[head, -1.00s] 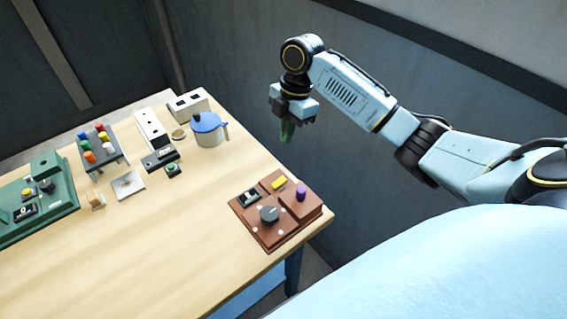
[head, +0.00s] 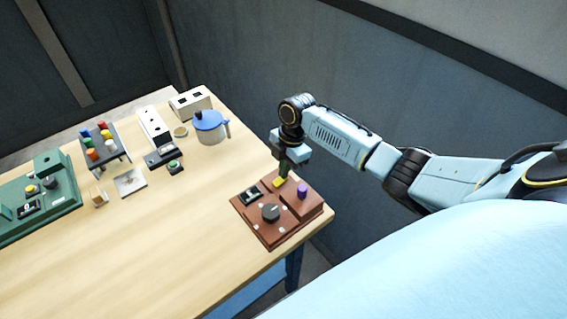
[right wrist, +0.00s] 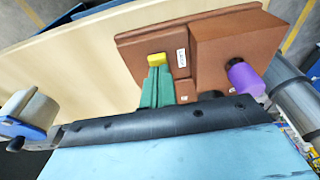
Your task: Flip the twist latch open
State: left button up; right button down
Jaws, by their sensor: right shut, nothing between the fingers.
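A brown panel box (head: 262,232) stands at the table's right corner; it also shows in the right wrist view (right wrist: 235,45). It carries a yellow piece (head: 277,183), a dark round knob (head: 270,212), a purple knob (head: 302,190) and a black switch (head: 250,195). I cannot tell for certain which part is the twist latch. My right gripper (head: 285,170) is shut and empty over the far side of the box. In the right wrist view its green fingertips (right wrist: 157,72) are right at the yellow piece (right wrist: 157,58); contact is unclear. My left gripper is not in view.
A green panel box (head: 50,205), a rack of coloured pegs (head: 103,155), a blue-lidded pot (head: 209,137) and white blocks (head: 153,126) stand on the table (head: 170,240). The table between them and the brown box is clear.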

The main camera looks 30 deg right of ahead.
jog(key=shift+d+f+y+b, duration=0.4)
jog(key=shift+f+y+b, duration=0.3)
jog(key=shift+y+b, duration=0.15)
jog(key=shift+r, duration=0.15)
jog(key=shift+a, duration=0.15)
jog(key=shift+a+r+p, duration=0.25)
jog(key=shift+a+p, duration=0.45)
jog(key=shift+r, duration=0.1)
